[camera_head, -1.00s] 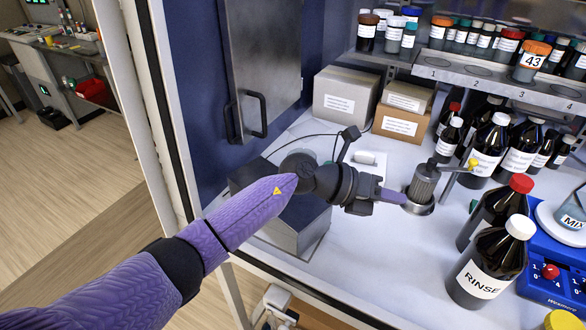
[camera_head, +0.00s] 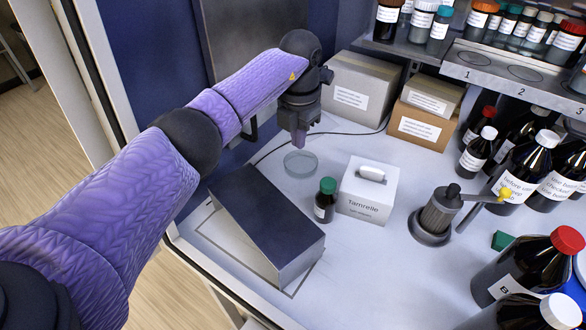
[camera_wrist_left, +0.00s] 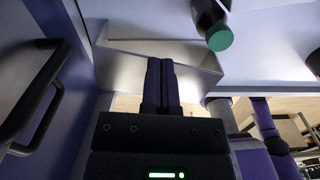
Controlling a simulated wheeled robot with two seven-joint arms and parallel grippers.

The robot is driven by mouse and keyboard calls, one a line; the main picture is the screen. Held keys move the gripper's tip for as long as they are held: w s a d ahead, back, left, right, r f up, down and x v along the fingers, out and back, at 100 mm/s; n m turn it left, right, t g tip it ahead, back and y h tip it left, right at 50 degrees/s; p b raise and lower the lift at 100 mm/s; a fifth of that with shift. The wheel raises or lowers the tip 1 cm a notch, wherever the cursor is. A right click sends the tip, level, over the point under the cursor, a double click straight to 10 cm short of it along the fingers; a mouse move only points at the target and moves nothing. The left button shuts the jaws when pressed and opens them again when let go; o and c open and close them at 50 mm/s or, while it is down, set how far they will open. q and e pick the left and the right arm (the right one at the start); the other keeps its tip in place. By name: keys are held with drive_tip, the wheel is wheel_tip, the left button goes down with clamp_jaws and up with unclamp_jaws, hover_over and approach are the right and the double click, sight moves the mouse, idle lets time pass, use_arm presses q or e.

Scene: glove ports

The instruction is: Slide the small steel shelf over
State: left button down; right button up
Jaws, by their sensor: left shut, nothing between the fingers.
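The small steel shelf (camera_head: 268,222) is a low grey metal piece on the white bench near its front left edge, with a dark sloping top in the head view. A thin dark outline on the bench shows around part of it. In the left wrist view the shelf (camera_wrist_left: 195,52) lies beyond the fingertips. My left gripper (camera_head: 299,143) points down behind the shelf, near a clear round dish (camera_head: 301,163), apart from the shelf in the head view. Its two fingers (camera_wrist_left: 161,62) are together and empty. My right gripper is out of view.
A green-capped bottle (camera_head: 325,201) and a white Tamrelle box (camera_head: 367,190) stand right of the shelf. A metal canister with a yellow-tipped lever (camera_head: 438,215) is farther right. Cartons (camera_head: 358,90) are at the back. A cabinet door handle (camera_wrist_left: 35,95) is close on the left.

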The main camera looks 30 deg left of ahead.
use_arm(q)
drive_tip(key=f, duration=0.3)
drive_tip(key=f+b, duration=0.1)
drive_tip(key=f, duration=0.5)
drive_tip(key=shift+s+d, duration=0.1)
drive_tip(key=shift+s, duration=0.2)
drive_tip(key=s+p, duration=0.1)
drive_tip(key=s+a+p, duration=0.1)
drive_tip(key=s+p, duration=0.1)
drive_tip(key=shift+s, duration=0.35)
drive_tip(key=shift+f, duration=0.15)
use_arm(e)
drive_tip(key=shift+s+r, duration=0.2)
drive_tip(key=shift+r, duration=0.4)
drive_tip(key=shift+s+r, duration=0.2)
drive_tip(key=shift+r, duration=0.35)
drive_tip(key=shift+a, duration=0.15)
use_arm(q)
drive_tip(key=shift+s+a, duration=0.1)
